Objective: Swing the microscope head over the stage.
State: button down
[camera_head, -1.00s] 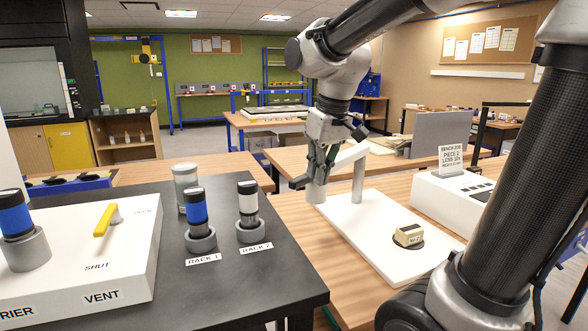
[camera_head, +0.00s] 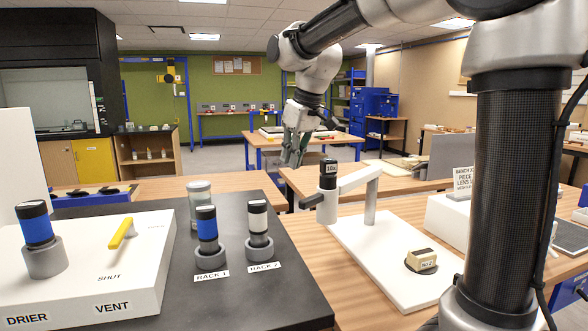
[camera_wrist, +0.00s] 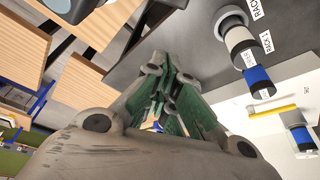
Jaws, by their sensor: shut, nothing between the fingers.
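The microscope is a white base plate (camera_head: 377,265) with an upright post and a swing arm (camera_head: 352,181). Its head (camera_head: 328,199), a white cylinder with a black part marked 10x on top, sits at the arm's left end. The head is beside the plate's far left edge, well away from the stage. The stage is a dark disc (camera_head: 427,269) near the plate's front right, with a tan block (camera_head: 421,257) labelled No 2 on it. My gripper (camera_head: 291,163) is shut and empty, above and left of the head, apart from it. Its green fingers fill the middle of the wrist view (camera_wrist: 167,85).
A black bench on the left holds RACK 1 (camera_head: 211,254) and RACK 2 (camera_head: 260,247) with capped cylinders, a glass jar (camera_head: 200,203) and a white drier box (camera_head: 150,280) with a yellow handle. A white box (camera_head: 447,222) stands right of the microscope.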

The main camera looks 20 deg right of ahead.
jog(key=x, duration=0.9)
jog(key=s, duration=0.1)
jog(key=s+d, duration=0.2)
jog(key=shift+s+r, duration=0.2)
jog(key=shift+s, duration=0.1)
